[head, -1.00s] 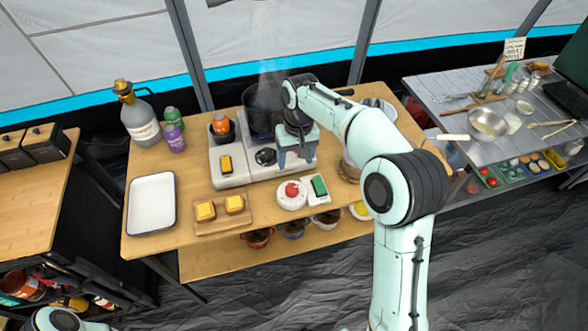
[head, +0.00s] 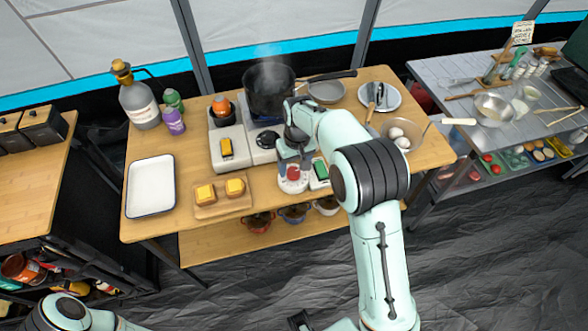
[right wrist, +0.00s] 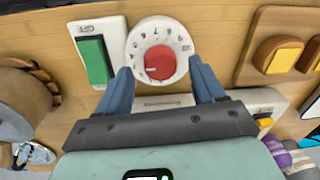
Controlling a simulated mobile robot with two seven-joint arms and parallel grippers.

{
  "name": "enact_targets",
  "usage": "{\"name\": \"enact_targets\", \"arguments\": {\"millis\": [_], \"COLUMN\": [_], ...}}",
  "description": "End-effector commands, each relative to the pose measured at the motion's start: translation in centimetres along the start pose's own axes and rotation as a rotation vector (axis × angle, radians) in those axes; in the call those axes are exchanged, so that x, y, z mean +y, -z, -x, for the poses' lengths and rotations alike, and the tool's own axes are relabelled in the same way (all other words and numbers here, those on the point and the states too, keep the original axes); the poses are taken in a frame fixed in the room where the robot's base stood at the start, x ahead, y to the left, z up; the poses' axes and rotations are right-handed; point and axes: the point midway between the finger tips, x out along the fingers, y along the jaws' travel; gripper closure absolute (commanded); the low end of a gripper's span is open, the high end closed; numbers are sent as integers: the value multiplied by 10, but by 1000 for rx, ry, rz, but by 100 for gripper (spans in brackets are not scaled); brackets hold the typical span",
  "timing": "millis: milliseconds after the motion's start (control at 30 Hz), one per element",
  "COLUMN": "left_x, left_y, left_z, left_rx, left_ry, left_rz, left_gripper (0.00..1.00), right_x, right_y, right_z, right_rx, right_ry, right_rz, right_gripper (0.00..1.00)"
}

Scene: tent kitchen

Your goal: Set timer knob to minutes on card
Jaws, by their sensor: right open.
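The timer is a white round dial with a red knob (head: 293,172) at the front edge of the wooden table. In the right wrist view the red knob (right wrist: 160,62) sits inside a ring of numbers on the white dial (right wrist: 143,32). My right gripper (head: 293,176) is over the timer, fingers pointing down. In the wrist view its open fingers (right wrist: 160,72) stand on either side of the knob, apart from it. A card (head: 522,32) with handwriting stands at the back of the grey table; its text is too small to read. Only part of my left arm shows.
A green switch (right wrist: 94,60) on a white plate is beside the timer. A steaming black pot (head: 269,92) stands on the stove behind. A board with yellow blocks (head: 205,192) and a white tray (head: 150,186) lie to the left. A bowl of eggs (head: 400,134) is at right.

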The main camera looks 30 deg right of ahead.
Motion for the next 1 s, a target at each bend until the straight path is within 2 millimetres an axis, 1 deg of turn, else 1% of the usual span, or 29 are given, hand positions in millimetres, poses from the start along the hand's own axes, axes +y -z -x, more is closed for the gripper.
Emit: {"name": "enact_targets", "arguments": {"millis": [33, 167, 467, 500, 567, 600, 667, 767, 1000], "left_x": [0, -1, -1, -1, -1, -1, -1, -1, 3], "left_y": [0, 0, 0, 0, 0, 0, 0, 0, 2], "left_z": [-1, -2, -2, -2, -2, -2, -2, -2, 6], "left_rx": [0, -1, -1, -1, -1, -1, -1, -1, 3], "left_ry": [0, 0, 0, 0, 0, 0, 0, 0, -1], "left_rz": [0, 0, 0, 0, 0, 0, 0, 0, -1], "left_gripper": [32, 32, 32, 32, 32, 32, 32, 32, 32], "right_x": [0, 0, 0, 0, 0, 0, 0, 0, 0], "right_y": [0, 0, 0, 0, 0, 0, 0, 0, 0], "right_z": [-7, -16, -18, -18, -18, -18, -18, -18, -17], "right_rx": [-2, -2, 0, 0, 0, 0, 0, 0, 4], "right_ry": [0, 0, 0, 0, 1, 1, 1, 1, 0], "right_rz": [-1, -2, -1, -1, -1, -1, -1, -3, -75], "right_gripper": [32, 32, 32, 35, 54, 67, 87, 87, 87]}}
